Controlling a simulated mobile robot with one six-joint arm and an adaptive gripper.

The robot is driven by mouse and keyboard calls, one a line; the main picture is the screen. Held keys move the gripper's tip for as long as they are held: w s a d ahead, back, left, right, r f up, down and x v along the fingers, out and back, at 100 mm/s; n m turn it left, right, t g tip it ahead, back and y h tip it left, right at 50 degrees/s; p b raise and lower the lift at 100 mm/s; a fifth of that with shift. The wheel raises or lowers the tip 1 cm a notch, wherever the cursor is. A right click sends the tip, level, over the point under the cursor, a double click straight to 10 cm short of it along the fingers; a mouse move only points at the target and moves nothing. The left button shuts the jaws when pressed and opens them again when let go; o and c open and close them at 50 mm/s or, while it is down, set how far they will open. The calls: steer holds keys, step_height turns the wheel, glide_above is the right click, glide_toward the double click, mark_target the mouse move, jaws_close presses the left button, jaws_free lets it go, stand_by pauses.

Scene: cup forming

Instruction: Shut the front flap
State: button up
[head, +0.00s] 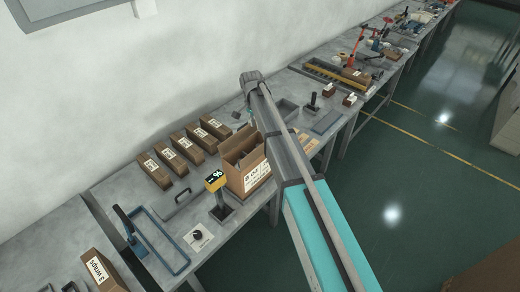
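A brown cardboard box (249,178) with a printed white label stands upright on the grey workbench (165,205), near its front edge. Its top is open and flaps stand up around the opening. My arm passes over the right side of the box, so part of it is hidden. The state of the front flap is too small to make out. My gripper (249,117) is only partly seen, below the arm's far end and behind the box. Its fingers are too small and covered to tell whether they are open or shut.
Several long brown cartons (170,156) lie in a row left of the box. A yellow display on a post (215,180) stands close to the box's left side. A blue-framed tool (158,238) lies at the near left. A wall runs behind the bench.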

mark_target(259, 152)
steer(key=f+b, duration=0.9)
steer(key=s+d+f+b, duration=0.1)
steer(key=f+b, duration=0.3)
steer(key=shift+d+f+b, duration=0.1)
steer(key=shift+f+b, duration=0.25)
stand_by(0.6)
stand_by(0.3)
jaws_close()
